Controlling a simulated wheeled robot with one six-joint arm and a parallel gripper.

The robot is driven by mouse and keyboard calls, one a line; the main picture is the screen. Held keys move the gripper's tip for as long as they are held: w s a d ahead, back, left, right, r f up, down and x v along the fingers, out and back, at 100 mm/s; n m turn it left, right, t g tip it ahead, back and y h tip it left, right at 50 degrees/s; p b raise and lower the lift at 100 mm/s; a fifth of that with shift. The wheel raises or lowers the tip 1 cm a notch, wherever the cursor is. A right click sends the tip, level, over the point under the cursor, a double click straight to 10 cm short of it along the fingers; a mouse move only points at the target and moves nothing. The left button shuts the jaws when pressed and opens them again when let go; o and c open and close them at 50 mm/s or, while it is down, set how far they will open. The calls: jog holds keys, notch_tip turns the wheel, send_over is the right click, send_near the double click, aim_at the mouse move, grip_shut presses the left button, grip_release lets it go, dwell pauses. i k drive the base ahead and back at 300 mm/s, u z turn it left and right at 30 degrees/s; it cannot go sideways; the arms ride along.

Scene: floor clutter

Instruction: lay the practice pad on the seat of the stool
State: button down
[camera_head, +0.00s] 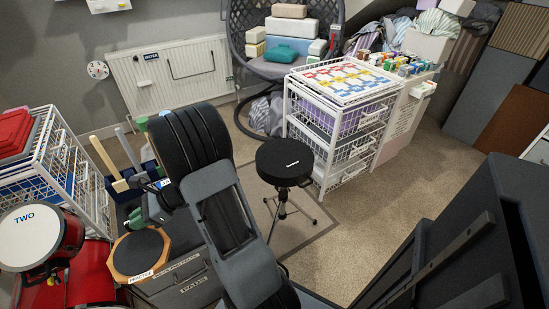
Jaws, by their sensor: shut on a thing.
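The practice pad (141,253) is an octagonal wooden board with a round dark top and a label on its front edge. I cannot tell whether the pad still touches the box. The stool (284,160) has a round black seat with a small white mark and stands upright on thin legs, right of my arm. Its seat looks empty.
A grey drawer box (192,287) is beside the pad. A red drum (38,238) and a white wire rack (62,160) are at left. A white basket trolley (337,125) stands right behind the stool. Carpet is clear to the right of the stool.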

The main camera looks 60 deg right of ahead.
aim_at(285, 156)
jog(key=z, duration=0.25)
jog(key=k, duration=1)
jog(key=z, duration=1.6)
jog(key=i, duration=0.8)
